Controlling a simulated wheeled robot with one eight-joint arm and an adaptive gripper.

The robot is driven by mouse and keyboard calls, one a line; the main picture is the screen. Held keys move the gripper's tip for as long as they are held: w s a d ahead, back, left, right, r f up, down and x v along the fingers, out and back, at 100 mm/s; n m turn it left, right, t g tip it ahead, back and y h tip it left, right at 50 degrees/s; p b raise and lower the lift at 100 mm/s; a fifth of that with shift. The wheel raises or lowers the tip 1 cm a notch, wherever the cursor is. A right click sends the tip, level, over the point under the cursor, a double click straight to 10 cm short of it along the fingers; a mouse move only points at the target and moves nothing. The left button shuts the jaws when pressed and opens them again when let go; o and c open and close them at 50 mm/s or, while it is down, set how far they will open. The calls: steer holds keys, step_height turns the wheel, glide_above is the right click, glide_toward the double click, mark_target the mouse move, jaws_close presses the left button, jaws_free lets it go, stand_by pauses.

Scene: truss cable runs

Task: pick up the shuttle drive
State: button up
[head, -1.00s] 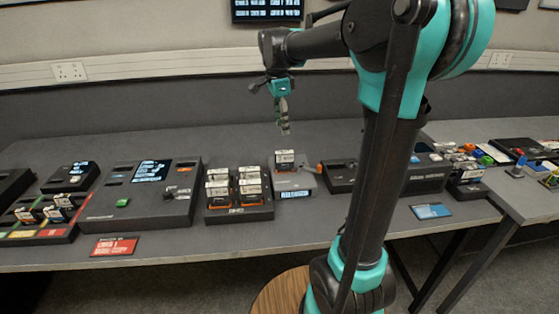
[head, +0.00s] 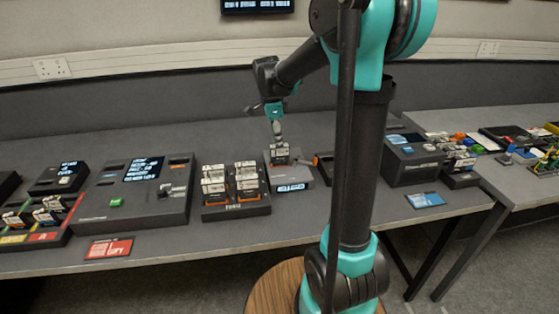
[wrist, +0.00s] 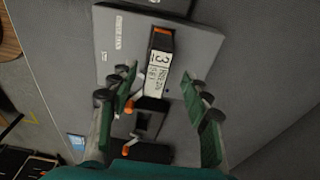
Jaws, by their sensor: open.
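A dark drive with a white label and an orange end stands in a light grey dock, and I take it for the shuttle drive (wrist: 160,68). In the head view the drive (head: 280,157) is partly hidden by my gripper. The grey dock (head: 300,174) has a lit display on its front; its flat top (wrist: 115,62) fills the middle of the wrist view. My gripper (wrist: 160,88) is open and empty, with one green-padded finger on each side of the drive. In the head view my gripper (head: 278,142) points down just above the drive; contact cannot be told.
A black rack (head: 234,210) with several similar labelled drives stands close left of the dock. A black console (head: 133,207) with a screen is further left. A dark box (head: 411,165) stands to the right. A red card (head: 108,248) and a blue card (head: 427,199) lie near the table's front edge.

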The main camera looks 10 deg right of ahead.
mark_target(280, 160)
steer(key=shift+s+d+f, duration=0.1)
steer(key=shift+d+f, duration=0.05)
steer(key=shift+f, duration=1.2)
steer(key=shift+s+d+f, duration=0.1)
steer(key=shift+d+f, duration=0.05)
steer(key=shift+f, duration=1.15)
jaws_close()
